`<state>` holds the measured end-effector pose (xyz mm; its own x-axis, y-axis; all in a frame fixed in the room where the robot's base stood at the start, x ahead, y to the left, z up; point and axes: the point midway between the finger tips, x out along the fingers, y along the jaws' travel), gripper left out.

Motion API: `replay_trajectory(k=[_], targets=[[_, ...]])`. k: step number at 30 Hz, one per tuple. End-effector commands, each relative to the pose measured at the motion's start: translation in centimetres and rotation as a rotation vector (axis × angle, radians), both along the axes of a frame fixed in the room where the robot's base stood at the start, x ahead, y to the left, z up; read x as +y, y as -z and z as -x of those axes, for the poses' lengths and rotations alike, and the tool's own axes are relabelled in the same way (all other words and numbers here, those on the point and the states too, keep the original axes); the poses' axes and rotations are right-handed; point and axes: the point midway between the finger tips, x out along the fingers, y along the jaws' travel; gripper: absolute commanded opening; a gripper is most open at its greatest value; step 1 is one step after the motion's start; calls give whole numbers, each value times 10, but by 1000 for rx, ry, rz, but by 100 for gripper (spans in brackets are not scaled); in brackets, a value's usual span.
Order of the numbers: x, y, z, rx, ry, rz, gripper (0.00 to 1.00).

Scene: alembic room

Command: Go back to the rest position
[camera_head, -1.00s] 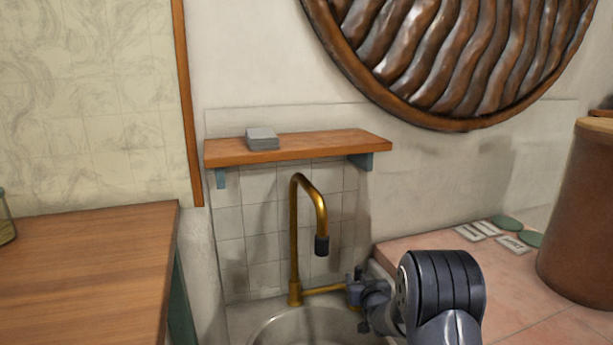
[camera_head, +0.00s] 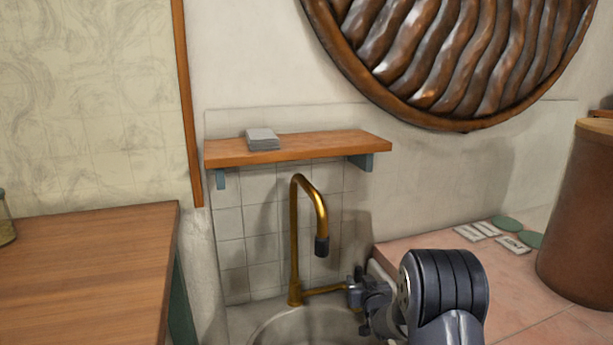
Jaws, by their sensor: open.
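My gripper (camera_head: 354,292) is at the right of the sink, close to the brass tap's side lever (camera_head: 325,290). It is small in the view, and its jaws are open. I cannot tell whether a fingertip touches the lever. My dark arm comes up from the bottom edge and hides part of the counter behind it. The brass tap (camera_head: 295,235) stands upright at the back of the round sink (camera_head: 272,328), its spout bent over to the right with a dark nozzle.
A wooden shelf (camera_head: 330,143) with a grey stack (camera_head: 262,139) hangs above the tap. A wooden worktop (camera_head: 85,265) is at left. On the pink counter (camera_head: 515,285) lie white cards (camera_head: 477,231) and green discs (camera_head: 507,223), beside a brown barrel (camera_head: 585,215).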

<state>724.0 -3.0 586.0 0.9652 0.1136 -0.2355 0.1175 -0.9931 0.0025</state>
Motion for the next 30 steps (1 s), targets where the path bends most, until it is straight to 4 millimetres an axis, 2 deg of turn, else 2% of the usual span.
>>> replay_trajectory(k=[6,18,20,30], targets=[[4,11,-32,-2,0,0,43],[-2,15,-14,-231,1,-74,43],[-3,7,-3,-232,2,-76,43],[-10,7,52,-228,2,-74,43]])
